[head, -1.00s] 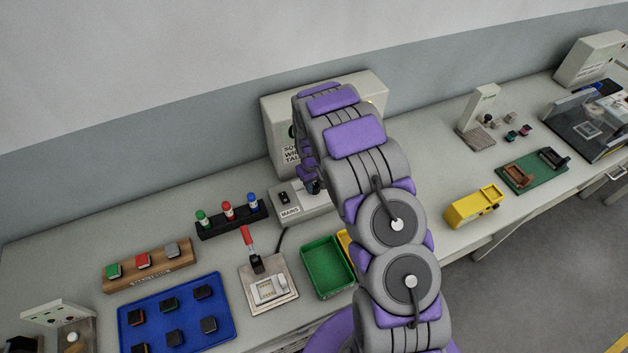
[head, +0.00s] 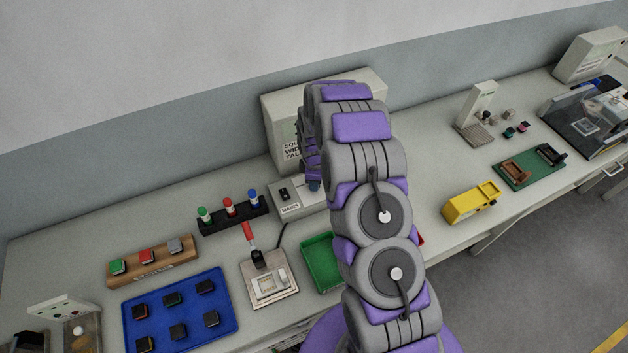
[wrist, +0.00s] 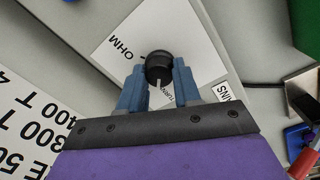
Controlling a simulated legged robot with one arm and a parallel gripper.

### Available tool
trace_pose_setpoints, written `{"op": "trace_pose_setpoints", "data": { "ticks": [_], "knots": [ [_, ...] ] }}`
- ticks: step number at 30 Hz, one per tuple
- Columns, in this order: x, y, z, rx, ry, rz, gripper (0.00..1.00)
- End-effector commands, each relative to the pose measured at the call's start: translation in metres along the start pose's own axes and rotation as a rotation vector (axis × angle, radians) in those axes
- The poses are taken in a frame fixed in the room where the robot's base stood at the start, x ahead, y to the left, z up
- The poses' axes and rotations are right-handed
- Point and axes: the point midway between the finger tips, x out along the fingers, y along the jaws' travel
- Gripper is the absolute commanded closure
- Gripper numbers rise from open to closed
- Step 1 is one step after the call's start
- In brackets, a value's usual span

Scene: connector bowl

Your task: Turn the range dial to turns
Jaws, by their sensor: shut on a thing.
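The range dial (wrist: 159,67) is a round black knob on a white plate (wrist: 115,48) in the wrist view. Its white pointer line faces the picture's bottom, close to the partly covered TURNS label (wrist: 167,93). The OHM label (wrist: 126,49) is at the dial's upper left. My gripper (wrist: 159,74) has its blue fingers on both sides of the dial and is shut on it. In the head view my arm hides the dial and most of my gripper; only a bit of blue finger (head: 314,185) shows beside the MAINS box (head: 291,211).
A tall pale box with printed words (head: 276,112) stands behind my arm. A lever device with a red handle (head: 268,285), a green tray (head: 317,262) and a rack of coloured pegs (head: 235,217) are nearby.

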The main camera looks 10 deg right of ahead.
Motion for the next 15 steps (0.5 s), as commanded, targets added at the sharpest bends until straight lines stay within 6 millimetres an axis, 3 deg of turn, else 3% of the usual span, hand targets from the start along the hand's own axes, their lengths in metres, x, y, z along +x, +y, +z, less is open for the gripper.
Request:
{"op": "trace_pose_setpoints", "data": {
  "ticks": [15],
  "knots": [
    [-0.0003,0.0018,-0.0001,-0.225,0.011,0.004,0.98]
  ]
}}
